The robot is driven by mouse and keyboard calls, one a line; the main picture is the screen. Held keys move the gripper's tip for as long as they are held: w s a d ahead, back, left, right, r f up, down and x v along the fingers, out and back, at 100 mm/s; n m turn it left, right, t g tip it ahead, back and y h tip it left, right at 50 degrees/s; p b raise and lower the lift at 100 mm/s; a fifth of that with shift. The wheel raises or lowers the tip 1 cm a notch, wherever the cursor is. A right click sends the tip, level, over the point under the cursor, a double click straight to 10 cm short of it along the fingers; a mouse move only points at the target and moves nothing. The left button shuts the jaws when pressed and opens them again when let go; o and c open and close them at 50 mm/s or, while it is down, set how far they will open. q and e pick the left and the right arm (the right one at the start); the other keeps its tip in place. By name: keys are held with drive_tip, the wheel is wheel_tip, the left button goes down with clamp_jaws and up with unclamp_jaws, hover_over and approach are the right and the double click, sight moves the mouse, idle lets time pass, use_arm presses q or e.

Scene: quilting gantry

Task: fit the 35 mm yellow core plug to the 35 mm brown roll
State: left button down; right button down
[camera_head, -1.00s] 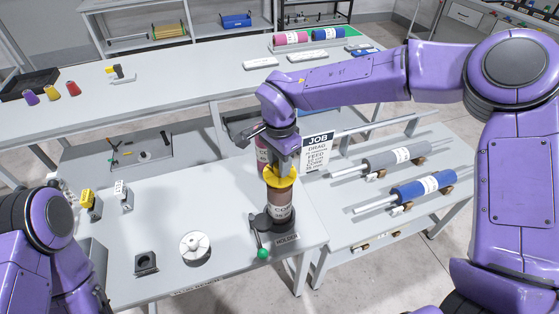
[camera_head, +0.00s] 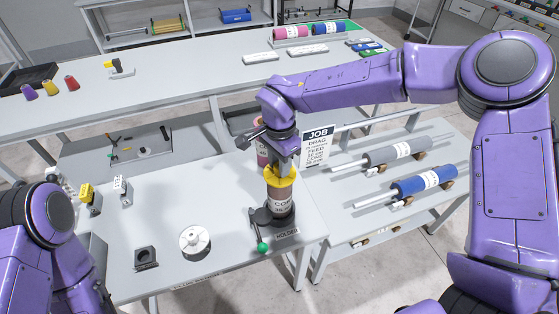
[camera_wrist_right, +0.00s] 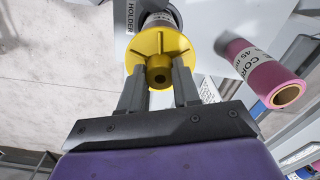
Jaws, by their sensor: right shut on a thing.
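The brown roll (camera_head: 279,202) stands upright in the dark holder (camera_head: 264,217) near the front right corner of the near table. The yellow core plug (camera_head: 282,177) is at the roll's top end, its flange level with or just above the rim; I cannot tell how deep it sits. In the right wrist view, the plug's flange (camera_wrist_right: 147,43) covers the roll's end, and the printed side of the roll (camera_wrist_right: 163,18) shows behind it. My right gripper (camera_wrist_right: 159,76) is shut on the plug's hub from above. My left arm shows at the left edge, its gripper out of view.
A pink roll (camera_wrist_right: 258,68) stands close behind the brown roll. A white flanged disc (camera_head: 195,242) and a dark square block (camera_head: 146,257) lie left of the holder. A green-knobbed lever (camera_head: 263,248) sticks out in front. Grey and blue rolls (camera_head: 422,183) lie on the right table.

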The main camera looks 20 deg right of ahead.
drive_tip(key=shift+f, duration=0.15)
drive_tip(key=c, duration=0.7)
unclamp_jaws()
drive_tip(key=shift+c, duration=0.2)
wheel_tip(320, 180, up, 10)
drive_tip(key=b, duration=0.2)
drive_tip(key=shift+r, duration=0.25)
